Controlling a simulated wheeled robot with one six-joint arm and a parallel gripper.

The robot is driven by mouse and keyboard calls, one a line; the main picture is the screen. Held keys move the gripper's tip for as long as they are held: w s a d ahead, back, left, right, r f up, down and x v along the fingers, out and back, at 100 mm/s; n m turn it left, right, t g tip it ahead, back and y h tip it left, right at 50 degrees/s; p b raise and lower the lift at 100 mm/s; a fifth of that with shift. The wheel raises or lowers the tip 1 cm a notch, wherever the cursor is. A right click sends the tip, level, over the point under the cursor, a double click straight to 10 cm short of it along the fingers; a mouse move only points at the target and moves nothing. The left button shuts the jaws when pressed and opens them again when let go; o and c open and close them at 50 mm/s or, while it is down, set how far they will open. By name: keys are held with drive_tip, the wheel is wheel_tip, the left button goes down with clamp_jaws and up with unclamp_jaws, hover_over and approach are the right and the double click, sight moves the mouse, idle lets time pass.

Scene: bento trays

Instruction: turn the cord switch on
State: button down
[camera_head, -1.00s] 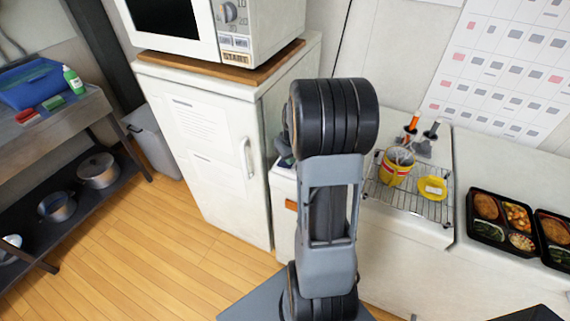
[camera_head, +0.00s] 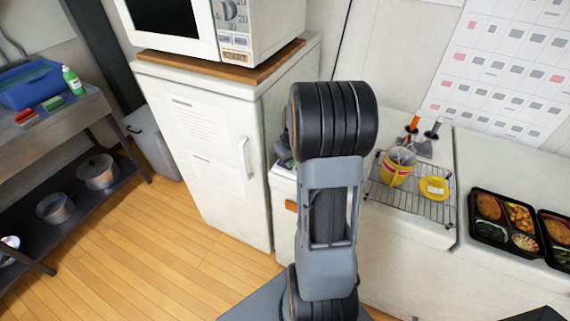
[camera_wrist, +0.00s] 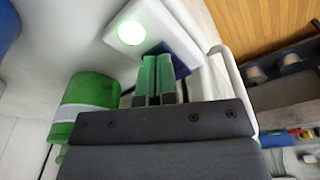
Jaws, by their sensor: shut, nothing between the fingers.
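In the wrist view, a white block (camera_wrist: 116,39) with a round, glowing green light stands just beyond my fingertips. It may be the cord switch, but I cannot tell for sure, and no cord is clear. In the head view my own arm hides the gripper, and no switch can be made out.
A green cylinder with a white band (camera_wrist: 92,94) is close left of my fingers. In the head view, a white cabinet (camera_head: 205,150) bears a microwave (camera_head: 236,30). A wire rack (camera_head: 418,205) and bento trays (camera_head: 490,238) are on the right counter. Open floor lies lower left.

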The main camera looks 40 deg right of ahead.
drive_tip(key=shift+r, duration=0.15)
drive_tip(key=shift+r+p, duration=2.5)
drive_tip(key=shift+r, duration=0.95)
drive_tip(key=shift+f+m, duration=0.1)
drive_tip(key=shift+m, duration=0.2)
drive_tip(key=shift+s+a+f+m+g, duration=0.15)
drive_tip(key=shift+s+a+f+m, duration=0.1)
drive_tip(key=shift+s, duration=0.15)
drive_tip(key=shift+s+a+f+m+g, duration=0.15)
drive_tip(key=shift+s+f+m, duration=0.1)
drive_tip(key=shift+s, duration=0.15)
drive_tip(key=s+a+r+n+t, duration=0.1)
drive_tip(key=s+a+r, duration=0.4)
drive_tip(key=a, duration=0.5)
drive_tip(key=s+a+r+n+t, duration=0.1)
drive_tip(key=s+a+r+t, duration=0.1)
drive_tip(key=s+a+r, duration=0.3)
drive_tip(key=a+r, duration=0.2)
drive_tip(key=a, duration=0.2)
drive_tip(key=shift+s+a, duration=0.25)
drive_tip(key=shift+a, duration=0.15)
